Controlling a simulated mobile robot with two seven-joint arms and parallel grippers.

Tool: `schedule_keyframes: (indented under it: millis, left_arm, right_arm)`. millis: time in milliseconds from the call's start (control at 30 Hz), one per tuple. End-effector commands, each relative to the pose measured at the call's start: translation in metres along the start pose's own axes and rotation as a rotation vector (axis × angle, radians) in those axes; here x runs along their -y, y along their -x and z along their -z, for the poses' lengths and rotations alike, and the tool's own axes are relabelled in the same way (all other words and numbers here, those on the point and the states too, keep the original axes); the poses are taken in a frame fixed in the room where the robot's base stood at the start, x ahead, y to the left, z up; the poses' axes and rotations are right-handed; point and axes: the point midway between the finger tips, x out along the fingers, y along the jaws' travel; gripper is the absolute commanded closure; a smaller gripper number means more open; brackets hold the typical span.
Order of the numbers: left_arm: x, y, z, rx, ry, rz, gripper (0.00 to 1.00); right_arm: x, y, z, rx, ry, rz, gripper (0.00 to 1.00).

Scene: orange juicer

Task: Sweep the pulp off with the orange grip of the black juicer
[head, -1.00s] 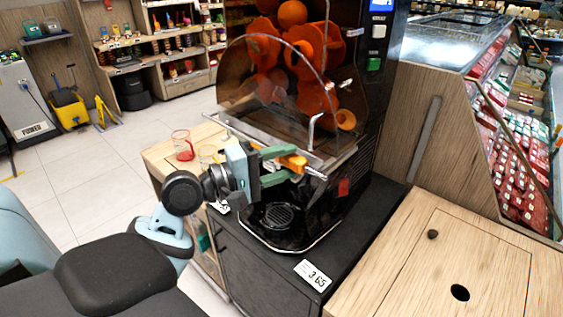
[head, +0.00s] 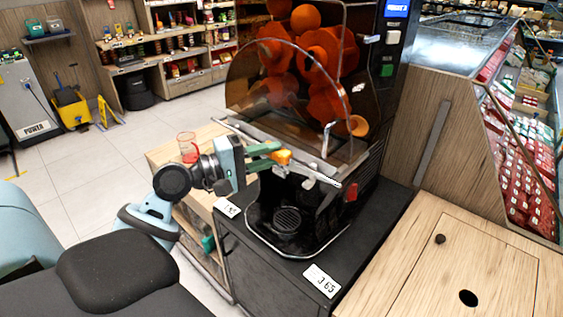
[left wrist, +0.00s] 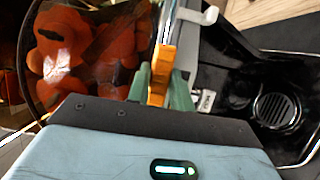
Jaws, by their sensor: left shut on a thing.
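The black juicer (head: 367,168) stands on a dark cabinet, with orange parts behind a clear curved cover (head: 290,90). My left gripper (head: 277,155) is at the front of the juicer, below the cover. Its green fingers are shut on the orange grip (head: 283,157). In the left wrist view the orange grip (left wrist: 161,75) sits between the two fingers. A metal bar runs along the juicer's front beside the grip. No pulp can be made out. My right gripper is not in view.
The round drain grate (head: 287,220) of the juicer's tray lies below the gripper. A red cup (head: 187,147) stands on a wooden counter at left. A price card (head: 321,280) is on the cabinet's front edge. A wooden counter (head: 450,265) is at right.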

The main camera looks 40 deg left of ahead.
Motion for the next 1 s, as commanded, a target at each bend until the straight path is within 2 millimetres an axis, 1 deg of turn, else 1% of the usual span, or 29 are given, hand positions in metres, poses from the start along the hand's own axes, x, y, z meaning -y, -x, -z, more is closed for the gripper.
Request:
schedule_keyframes:
  millis: [33, 100, 200, 333, 600, 633, 767, 1000]
  left_arm:
    - [0.004, 0.004, 0.012, -0.004, 0.003, 0.007, 1.0]
    - [0.005, 0.009, 0.024, -0.004, 0.004, 0.007, 1.0]
    - [0.005, 0.014, 0.035, -0.003, 0.005, 0.006, 1.0]
    - [0.003, 0.017, 0.04, -0.002, 0.004, 0.002, 1.0]
    - [0.003, 0.017, 0.04, -0.002, 0.004, 0.001, 1.0]
    - [0.003, 0.017, 0.04, -0.002, 0.004, 0.001, 0.74]
    - [0.003, 0.017, 0.04, -0.002, 0.005, 0.001, 0.57]
    - [0.002, 0.017, 0.04, -0.001, 0.005, 0.0, 0.56]
  right_arm:
    - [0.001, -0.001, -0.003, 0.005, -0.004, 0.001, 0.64]
    - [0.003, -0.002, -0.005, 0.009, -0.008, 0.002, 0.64]
    - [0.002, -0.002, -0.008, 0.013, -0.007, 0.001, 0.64]
    - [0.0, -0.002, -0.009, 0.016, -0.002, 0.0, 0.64]
    - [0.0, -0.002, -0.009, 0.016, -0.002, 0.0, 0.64]
    - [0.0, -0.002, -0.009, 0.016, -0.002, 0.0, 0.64]
    - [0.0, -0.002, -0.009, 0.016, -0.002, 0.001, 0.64]
    - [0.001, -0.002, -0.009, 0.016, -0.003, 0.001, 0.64]
